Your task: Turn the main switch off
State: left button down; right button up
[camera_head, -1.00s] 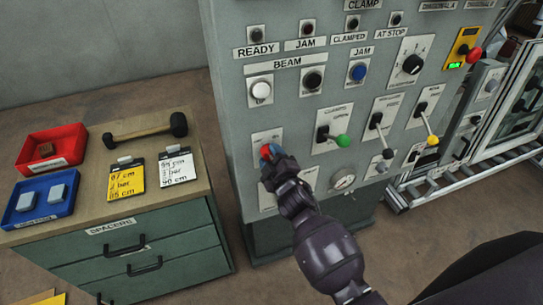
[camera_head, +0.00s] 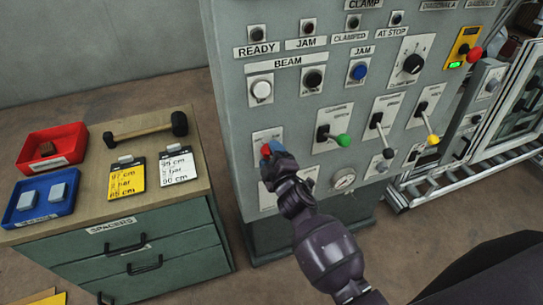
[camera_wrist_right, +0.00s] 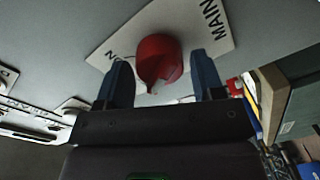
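The main switch is a red knob (camera_head: 265,152) on a pale plate low on the grey control panel. In the right wrist view the red knob (camera_wrist_right: 158,60) sits on its white label plate (camera_wrist_right: 205,30), which reads MAIN, partly cut off. My right gripper (camera_head: 272,150) is at the knob in the head view. Its two blue fingers, seen in the right wrist view (camera_wrist_right: 160,72), stand apart on either side of the knob, with a visible gap at each side. Contact cannot be made out. My left gripper is not in view.
A red emergency-type button (camera_head: 474,55) is at upper right. A cabinet (camera_head: 150,245) with a mallet (camera_head: 148,131) and trays stands at left.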

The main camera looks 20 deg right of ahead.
jog(key=shift+o, duration=0.7)
jog(key=s, duration=1)
jog(key=shift+s+d+r, duration=0.2)
jog(key=shift+s+d, duration=0.1)
jog(key=shift+s, duration=0.1)
jog(key=s+d+f+m+g, duration=0.3)
jog(key=s+d+f+m, duration=0.2)
jog(key=s+m, duration=0.1)
jog(key=s+d+f+m+g+h, duration=0.1)
jog(key=s+d+f+m+g, duration=0.1)
jog(key=s+d+f+m, duration=0.3)
jog(key=s+f+m, duration=0.1)
jog(key=s, duration=0.3)
jog(key=shift+s+d+f+m+g, duration=0.15)
jog(key=shift+f+m+g, duration=0.15)
jog(key=shift+g, duration=0.1)
